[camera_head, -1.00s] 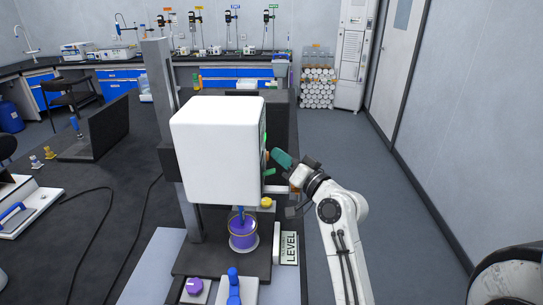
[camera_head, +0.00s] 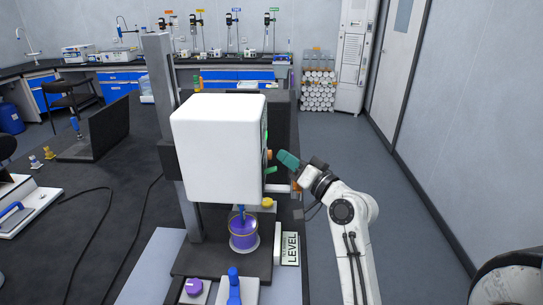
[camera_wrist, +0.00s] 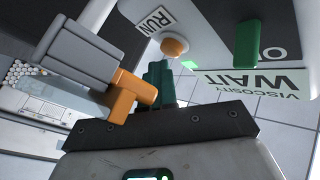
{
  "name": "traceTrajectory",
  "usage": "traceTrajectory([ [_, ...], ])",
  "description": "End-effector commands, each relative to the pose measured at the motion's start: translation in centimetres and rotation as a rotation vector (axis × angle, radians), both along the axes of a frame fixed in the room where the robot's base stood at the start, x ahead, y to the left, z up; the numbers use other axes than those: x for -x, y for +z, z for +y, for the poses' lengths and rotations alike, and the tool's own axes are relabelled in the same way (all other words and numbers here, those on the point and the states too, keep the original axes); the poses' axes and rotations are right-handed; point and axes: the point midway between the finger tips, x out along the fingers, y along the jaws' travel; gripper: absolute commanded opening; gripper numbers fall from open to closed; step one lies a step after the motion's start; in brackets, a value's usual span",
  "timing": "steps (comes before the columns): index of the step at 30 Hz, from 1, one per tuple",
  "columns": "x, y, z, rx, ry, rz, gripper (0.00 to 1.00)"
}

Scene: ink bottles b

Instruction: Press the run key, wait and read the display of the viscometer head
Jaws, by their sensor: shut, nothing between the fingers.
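The viscometer head (camera_head: 220,150) is a white box on a column, its right side carrying the keys. The orange run key (camera_wrist: 175,47) sits by the RUN label (camera_wrist: 154,20) in the wrist view; it also shows at the head's right edge (camera_head: 268,154). The display (camera_wrist: 255,82), upside down in the wrist view, reads VISCOSITY and WAIT. My gripper (camera_head: 288,160), with green fingers (camera_wrist: 160,82), is shut and empty, just right of the run key with a small gap. A beaker of purple ink (camera_head: 243,233) stands under the head, with a spindle in it.
A green knob or lever (camera_wrist: 246,44) projects beside the display. An orange-and-grey part (camera_wrist: 128,96) shows close to my fingers. A LEVEL plate (camera_head: 290,248) lies right of the stand's base. Open floor (camera_head: 400,230) lies to the right.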

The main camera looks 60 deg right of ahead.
Motion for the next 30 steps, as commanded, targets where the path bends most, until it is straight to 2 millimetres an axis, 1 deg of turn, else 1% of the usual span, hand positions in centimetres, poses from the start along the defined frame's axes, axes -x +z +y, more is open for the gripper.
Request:
traceTrajectory([
  [1, 0.5, -0.4, -0.4, -0.001, -0.006, 0.004, 0.0],
  [12, 3.7, -0.1, -1.7, 0.004, -0.01, 0.0, 0.0],
  [15, 4.2, 0.0, -1.9, 0.004, -0.009, -0.001, 0.0],
  [30, 4.4, 0.2, -1.9, 0.005, -0.008, -0.001, 0.0],
])
